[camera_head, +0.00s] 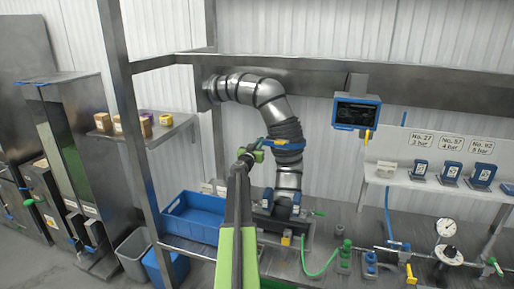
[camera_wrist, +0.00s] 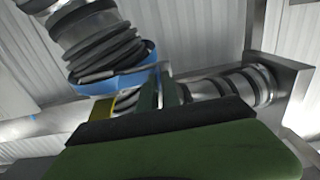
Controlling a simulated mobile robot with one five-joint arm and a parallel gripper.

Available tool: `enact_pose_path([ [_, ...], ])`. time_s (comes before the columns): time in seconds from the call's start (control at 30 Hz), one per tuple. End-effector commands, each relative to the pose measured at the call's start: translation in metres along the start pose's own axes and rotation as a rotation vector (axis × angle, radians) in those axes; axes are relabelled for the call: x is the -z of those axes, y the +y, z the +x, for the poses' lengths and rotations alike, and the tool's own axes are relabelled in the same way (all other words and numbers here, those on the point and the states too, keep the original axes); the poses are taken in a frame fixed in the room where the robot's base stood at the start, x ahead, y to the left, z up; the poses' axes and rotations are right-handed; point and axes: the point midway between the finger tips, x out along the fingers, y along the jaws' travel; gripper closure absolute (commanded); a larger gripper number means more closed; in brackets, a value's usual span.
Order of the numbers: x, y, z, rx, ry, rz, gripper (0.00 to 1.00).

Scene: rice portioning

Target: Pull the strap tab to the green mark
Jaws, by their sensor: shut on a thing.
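A blue strap (camera_head: 290,147) goes around the dark ribbed sleeve on the bent metal pipe. It also shows as a blue band (camera_wrist: 118,83) in the wrist view. A small yellow piece (camera_head: 264,141) sits at the strap's left side, and yellow shows left of my fingers in the wrist view (camera_wrist: 103,108). My gripper (camera_head: 257,154) is at the strap's left side. In the wrist view its green fingers (camera_wrist: 165,88) are close together at the strap's end, shut on what appears to be the strap tab, mostly hidden between them. A small greenish patch (camera_head: 281,142) on the strap may be the green mark; it is too small to be sure.
A metal bench carries a blue bin (camera_head: 193,218), a gauge (camera_head: 446,228) and valves. A screen (camera_head: 357,112) hangs from the upper rail. A shelf with labelled blue parts (camera_head: 450,172) is at the right. A metal post (camera_head: 130,120) stands left of my arm.

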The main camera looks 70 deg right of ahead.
Motion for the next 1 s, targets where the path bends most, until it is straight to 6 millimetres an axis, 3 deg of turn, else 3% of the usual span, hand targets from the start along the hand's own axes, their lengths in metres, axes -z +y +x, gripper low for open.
enact_pose_path([
  [0.6, -0.0003, 0.0053, 0.0, -0.002, 0.0, 0.001, 1.0],
  [0.63, -0.0003, 0.0052, -0.0001, -0.002, 0.0, 0.001, 0.9],
  [0.77, -0.0002, 0.0049, -0.0001, -0.002, 0.0, 0.001, 0.73],
  [1.0, -0.0001, 0.0044, 0.0, -0.001, 0.0, 0.0, 0.71],
])
